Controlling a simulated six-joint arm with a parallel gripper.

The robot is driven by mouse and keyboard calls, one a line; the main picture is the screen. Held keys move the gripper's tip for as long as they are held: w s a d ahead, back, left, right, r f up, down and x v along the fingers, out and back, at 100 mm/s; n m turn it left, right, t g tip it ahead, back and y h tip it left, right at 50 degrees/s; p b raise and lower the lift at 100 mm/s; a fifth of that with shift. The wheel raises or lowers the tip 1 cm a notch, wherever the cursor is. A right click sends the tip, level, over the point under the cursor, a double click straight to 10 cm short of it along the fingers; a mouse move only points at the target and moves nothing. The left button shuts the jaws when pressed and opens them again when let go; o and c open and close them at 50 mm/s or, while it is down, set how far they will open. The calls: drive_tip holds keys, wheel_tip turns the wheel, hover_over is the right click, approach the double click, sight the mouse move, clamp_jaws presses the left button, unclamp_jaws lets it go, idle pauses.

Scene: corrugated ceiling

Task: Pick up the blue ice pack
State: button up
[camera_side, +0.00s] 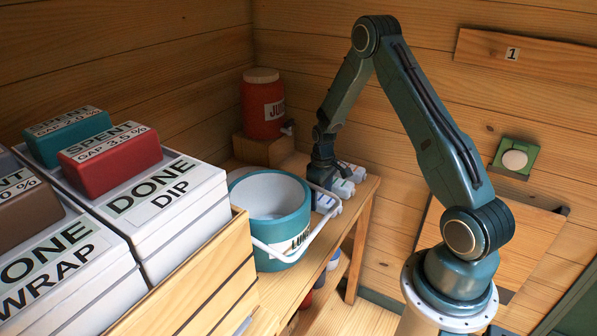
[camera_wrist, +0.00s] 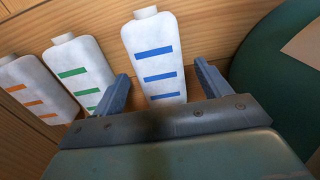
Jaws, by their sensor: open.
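The blue ice pack (camera_wrist: 157,68) is a white bottle-shaped pack with blue stripes and a short neck, at the middle of the wrist view. My gripper (camera_wrist: 161,72) is open, with one finger on each side of the pack; its lower end is hidden behind the gripper. I cannot tell whether either finger touches it. Beside it, to the left, lie a green-striped pack (camera_wrist: 80,72) and an orange-striped pack (camera_wrist: 36,88). In the side view my gripper (camera_side: 324,186) is low over the white packs (camera_side: 344,188) on the wooden bench, partly covering them.
A teal bucket (camera_side: 268,222) with a white handle (camera_side: 300,250) stands close to my gripper. A red jug (camera_side: 263,108) stands on a wooden block behind. White boxes (camera_side: 150,205) and a wooden crate (camera_side: 205,285) fill the left. The bench's right edge (camera_side: 365,200) is near the packs.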

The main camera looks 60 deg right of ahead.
sight(321, 197)
drive_tip(key=c, duration=1.2)
drive_tip(key=shift+c, duration=0.2)
drive_tip(key=shift+r, duration=0.2)
wheel_tip(321, 197, up, 20)
drive_tip(key=shift+f, duration=0.15)
